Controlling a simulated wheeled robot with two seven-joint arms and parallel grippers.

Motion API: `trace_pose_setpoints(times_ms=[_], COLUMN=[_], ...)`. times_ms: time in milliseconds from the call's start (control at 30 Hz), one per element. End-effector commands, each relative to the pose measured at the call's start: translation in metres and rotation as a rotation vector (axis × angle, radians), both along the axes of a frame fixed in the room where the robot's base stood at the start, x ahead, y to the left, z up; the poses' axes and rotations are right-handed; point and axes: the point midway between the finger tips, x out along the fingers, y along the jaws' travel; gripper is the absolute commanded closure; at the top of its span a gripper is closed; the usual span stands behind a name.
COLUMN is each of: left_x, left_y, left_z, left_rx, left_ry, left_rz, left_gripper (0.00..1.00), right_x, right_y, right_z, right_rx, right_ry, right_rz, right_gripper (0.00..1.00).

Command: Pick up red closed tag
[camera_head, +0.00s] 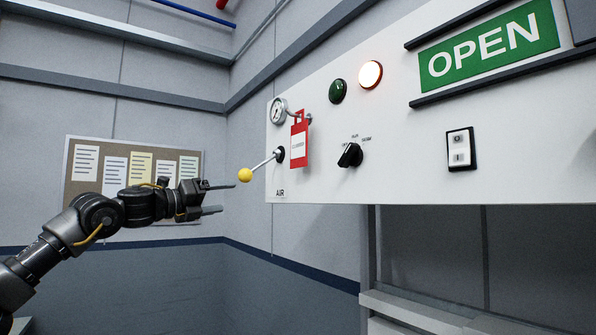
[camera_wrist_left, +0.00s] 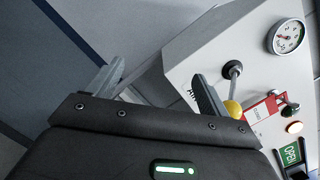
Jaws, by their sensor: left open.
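A red tag (camera_head: 299,148) with a white label hangs on the white control panel (camera_head: 400,110), right of the gauge and beside the lever. In the left wrist view the red tag (camera_wrist_left: 264,108) is at the right, partly hidden by the yellow knob. My left gripper (camera_head: 226,197) is open and empty, left of the panel and short of the yellow-knobbed lever. In the left wrist view its two fingers (camera_wrist_left: 158,85) are spread apart with nothing between them. A green OPEN sign (camera_head: 489,44) sits at the panel's upper right. My right gripper is not in view.
The lever's yellow knob (camera_head: 245,175) sticks out between my left gripper and the tag. A round gauge (camera_head: 278,111), a black rotary switch (camera_head: 350,155), a rocker switch (camera_head: 461,149) and lit lamp (camera_head: 370,75) are on the panel. A notice board (camera_head: 130,160) hangs behind my left arm.

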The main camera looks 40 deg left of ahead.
Motion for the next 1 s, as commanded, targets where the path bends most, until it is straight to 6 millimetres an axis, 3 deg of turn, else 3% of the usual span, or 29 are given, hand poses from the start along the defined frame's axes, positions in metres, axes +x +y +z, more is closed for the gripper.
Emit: trace_pose_setpoints(times_ms=[33,100,200,333,433,600,1000], left_x=[-0.016,-0.036,-0.063,-0.086,-0.095,-0.096,-0.046], left_y=[-0.034,-0.076,-0.132,-0.182,-0.201,-0.207,-0.222], left_z=[0.045,0.083,0.122,0.145,0.151,0.153,0.153], left_rx=[0.115,0.252,0.438,0.612,0.676,0.697,0.693], left_ry=[-0.015,-0.027,-0.034,-0.033,-0.031,-0.030,-0.030], left_rz=[-0.022,-0.046,-0.073,-0.093,-0.099,-0.102,-0.104], left_gripper=[0.20,0.20,0.20,0.20,0.20,0.20,0.20], right_x=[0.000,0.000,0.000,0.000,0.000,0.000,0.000], right_y=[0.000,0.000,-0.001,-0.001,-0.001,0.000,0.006], right_z=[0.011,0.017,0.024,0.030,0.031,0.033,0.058], right_rx=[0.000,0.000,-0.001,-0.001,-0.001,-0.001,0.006], right_ry=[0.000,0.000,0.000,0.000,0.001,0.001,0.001], right_rz=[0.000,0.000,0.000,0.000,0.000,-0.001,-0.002], right_gripper=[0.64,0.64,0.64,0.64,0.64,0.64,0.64])
